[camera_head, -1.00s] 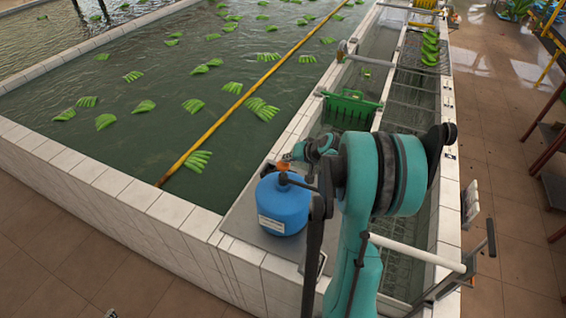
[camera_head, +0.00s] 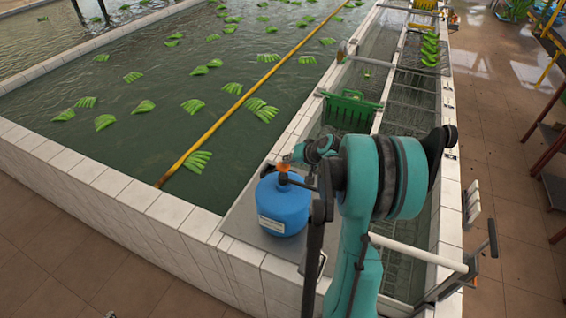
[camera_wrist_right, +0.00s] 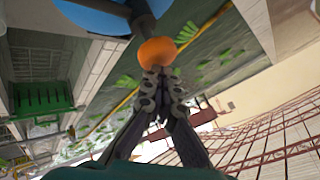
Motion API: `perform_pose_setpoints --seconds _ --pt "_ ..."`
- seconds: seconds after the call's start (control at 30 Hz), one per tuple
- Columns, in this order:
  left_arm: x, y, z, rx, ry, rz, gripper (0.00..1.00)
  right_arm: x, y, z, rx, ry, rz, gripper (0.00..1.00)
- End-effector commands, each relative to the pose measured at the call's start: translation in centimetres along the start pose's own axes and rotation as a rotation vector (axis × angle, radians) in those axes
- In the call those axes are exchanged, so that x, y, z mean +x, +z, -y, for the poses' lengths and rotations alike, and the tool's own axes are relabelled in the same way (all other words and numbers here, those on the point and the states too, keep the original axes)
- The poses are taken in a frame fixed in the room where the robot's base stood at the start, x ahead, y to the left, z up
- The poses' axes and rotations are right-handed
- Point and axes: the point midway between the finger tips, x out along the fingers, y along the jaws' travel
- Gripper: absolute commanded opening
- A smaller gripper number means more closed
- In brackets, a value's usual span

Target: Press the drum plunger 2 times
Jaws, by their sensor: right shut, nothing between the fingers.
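The blue drum (camera_head: 283,207) with a white label stands on a grey plate at the near corner of the tiled basin. Its orange plunger knob (camera_head: 283,168) shows on top, partly covered by my right gripper (camera_head: 290,163). In the right wrist view the round orange knob (camera_wrist_right: 157,51) is just past the fingertips of my right gripper (camera_wrist_right: 159,71), which are together and empty. The tips look very close to the knob; I cannot tell whether they touch. Part of the blue drum (camera_wrist_right: 92,18) shows at the top left. My left gripper is not in view.
A green crate (camera_head: 350,109) sits in the side channel beyond the drum. A yellow pole (camera_head: 235,108) crosses the water, where green banana clusters (camera_head: 198,161) float. Pipes cross the channel. The tiled floor at the left is clear.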

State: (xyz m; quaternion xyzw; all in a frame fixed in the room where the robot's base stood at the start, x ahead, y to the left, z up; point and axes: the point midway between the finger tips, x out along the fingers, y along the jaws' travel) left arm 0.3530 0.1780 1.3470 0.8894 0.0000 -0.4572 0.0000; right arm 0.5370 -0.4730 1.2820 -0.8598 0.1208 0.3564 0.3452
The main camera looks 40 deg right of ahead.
Motion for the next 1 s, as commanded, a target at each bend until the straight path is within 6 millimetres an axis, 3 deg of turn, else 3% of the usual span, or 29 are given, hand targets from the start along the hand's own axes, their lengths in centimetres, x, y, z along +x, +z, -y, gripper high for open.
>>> perform_pose_setpoints --seconds 1.0 --pt "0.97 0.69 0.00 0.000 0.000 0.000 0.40 0.88 0.71 -0.61 -0.001 0.000 0.002 0.00"
